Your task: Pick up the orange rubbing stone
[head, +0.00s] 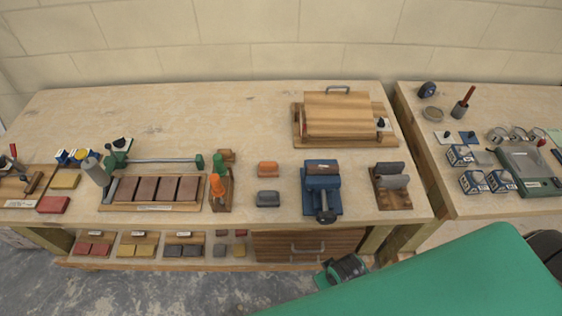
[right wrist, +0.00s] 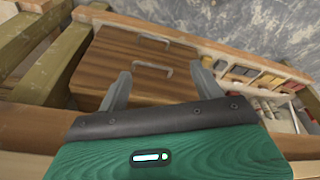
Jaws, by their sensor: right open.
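The orange rubbing stone (head: 268,169) is a small rounded block lying on the workbench (head: 235,115) in the head view, just behind a similar grey block (head: 268,198). My right gripper (head: 338,265) is low in front of the bench's front edge, well away from the stone. In the right wrist view my right gripper (right wrist: 160,72) is open and empty, with its fingers towards the wooden drawers (right wrist: 140,65). The stone does not show in the right wrist view. My left gripper is not in view.
A vise with a blue base (head: 322,205) and a grey roll on a wooden stand (head: 391,185) stand right of the stone. A wooden holder with green and orange handles (head: 220,188) stands left of it. Bare benchtop lies behind. A shelf with several blocks (head: 150,252) runs below.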

